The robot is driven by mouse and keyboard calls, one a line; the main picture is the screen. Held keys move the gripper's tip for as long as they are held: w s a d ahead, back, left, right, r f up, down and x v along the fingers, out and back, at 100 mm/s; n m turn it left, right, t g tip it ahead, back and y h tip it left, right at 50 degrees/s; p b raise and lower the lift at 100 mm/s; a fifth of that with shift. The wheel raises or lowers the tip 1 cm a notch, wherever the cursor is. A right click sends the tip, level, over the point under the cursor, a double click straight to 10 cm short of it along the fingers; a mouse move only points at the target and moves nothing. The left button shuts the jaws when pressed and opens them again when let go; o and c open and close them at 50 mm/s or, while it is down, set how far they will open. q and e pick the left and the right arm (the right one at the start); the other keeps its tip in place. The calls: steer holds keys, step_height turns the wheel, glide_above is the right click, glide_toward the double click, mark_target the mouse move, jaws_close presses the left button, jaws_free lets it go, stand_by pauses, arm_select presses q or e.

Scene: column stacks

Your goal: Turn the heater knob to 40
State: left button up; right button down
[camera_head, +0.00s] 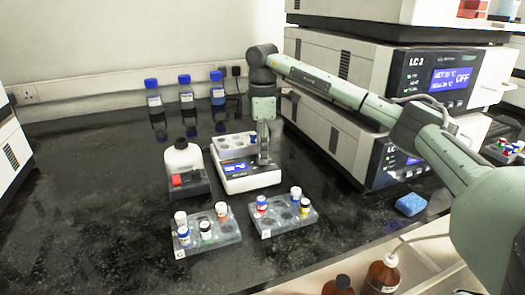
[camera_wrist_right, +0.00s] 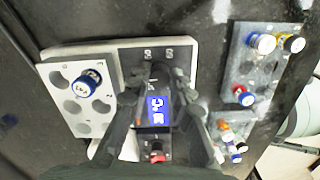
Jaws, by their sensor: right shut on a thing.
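The heater (camera_head: 250,182) is a white block on the black bench, with a lit blue display and a dark panel; it also shows in the right wrist view (camera_wrist_right: 50,60). Its blue display (camera_wrist_right: 157,112) shows between my fingers, but I cannot read its number clearly. My right gripper (camera_head: 264,160) points down onto the heater's panel. In the right wrist view its fingers (camera_wrist_right: 163,76) close in at the panel, shut on what appears to be the heater knob. The knob itself is mostly hidden by the fingers. My left gripper is not in view.
A vial rack (camera_head: 226,238) and another rack (camera_head: 279,222) stand in front of the heater. A white bottle in a dark holder (camera_head: 190,185) stands at left. Blue-capped bottles (camera_head: 186,92) are behind. The LC stack (camera_head: 340,75) and a blue sponge (camera_head: 410,204) are at right.

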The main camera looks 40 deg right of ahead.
steer(key=c, duration=1.3)
jaws_free()
steer(key=shift+c, duration=0.2)
step_height(320, 180, up, 12)
steer(key=shift+s+f, duration=0.1)
